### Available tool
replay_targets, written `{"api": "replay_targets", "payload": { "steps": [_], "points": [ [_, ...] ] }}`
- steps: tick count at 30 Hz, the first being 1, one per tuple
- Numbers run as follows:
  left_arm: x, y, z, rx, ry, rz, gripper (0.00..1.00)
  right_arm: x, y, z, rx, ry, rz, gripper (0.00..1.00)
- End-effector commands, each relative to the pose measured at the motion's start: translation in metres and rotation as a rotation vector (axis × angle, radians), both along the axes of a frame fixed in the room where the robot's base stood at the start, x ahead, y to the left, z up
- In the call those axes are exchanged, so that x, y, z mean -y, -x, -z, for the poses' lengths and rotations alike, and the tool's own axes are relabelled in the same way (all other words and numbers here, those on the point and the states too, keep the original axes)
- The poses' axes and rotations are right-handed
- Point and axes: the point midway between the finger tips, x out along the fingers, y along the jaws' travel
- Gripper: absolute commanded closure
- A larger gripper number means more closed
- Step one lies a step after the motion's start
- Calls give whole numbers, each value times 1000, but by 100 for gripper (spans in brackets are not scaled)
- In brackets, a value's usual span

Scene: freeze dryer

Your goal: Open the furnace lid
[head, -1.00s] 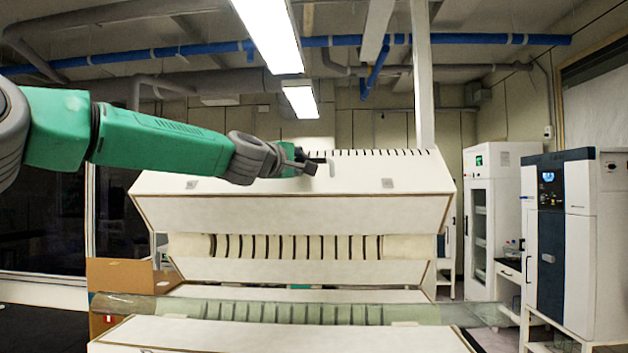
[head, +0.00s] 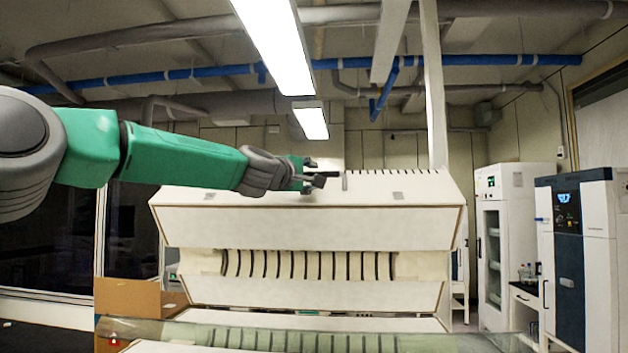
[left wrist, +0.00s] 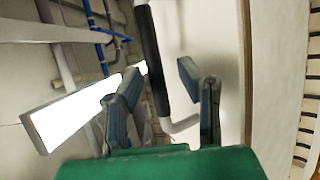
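The furnace lid (head: 310,228) is a cream box with a slanted front. It stands raised and tilted back, with its slotted inner face (head: 308,265) showing below. Its handle (head: 344,181) is on the upper face, and in the left wrist view it is a black bar (left wrist: 152,55) with a white bracket. My left gripper (head: 321,176) is at the lid's top, just left of the handle. In the left wrist view my left gripper (left wrist: 161,73) has its fingers spread on either side of the bar, with gaps showing. My right gripper is in no view.
A glass tube (head: 300,339) lies across the furnace base in front. A cardboard box (head: 135,298) stands at the left. A white cabinet (head: 500,240) and a blue-and-white machine (head: 570,260) stand at the right. There is open air above the lid.

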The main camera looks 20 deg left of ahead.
Motion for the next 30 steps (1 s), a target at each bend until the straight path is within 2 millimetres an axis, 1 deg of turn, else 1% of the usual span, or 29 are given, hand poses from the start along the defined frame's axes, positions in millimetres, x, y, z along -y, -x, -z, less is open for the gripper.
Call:
{"api": "replay_targets", "payload": {
  "steps": [5, 8, 10, 14, 21, 24, 27, 30],
  "points": [
    [2, -2, 3, -4, -2, 2, 68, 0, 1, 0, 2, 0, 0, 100],
    [2, 3, 2, -4, -2, 2, 68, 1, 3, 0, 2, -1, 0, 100],
    [1, 11, 3, -5, -1, 2, 68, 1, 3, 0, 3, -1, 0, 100],
    [-2, 34, 2, -1, 0, 3, 68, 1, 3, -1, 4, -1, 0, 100],
    [-11, 82, 5, 1, 2, 2, 68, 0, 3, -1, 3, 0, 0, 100],
    [-14, 98, 7, 0, 2, 2, 68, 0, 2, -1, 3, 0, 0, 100],
    [-16, 109, 8, 0, 1, 1, 68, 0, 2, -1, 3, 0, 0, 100],
    [-17, 116, 9, -1, 2, 0, 68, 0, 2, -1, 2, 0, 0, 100]
  ]
}}
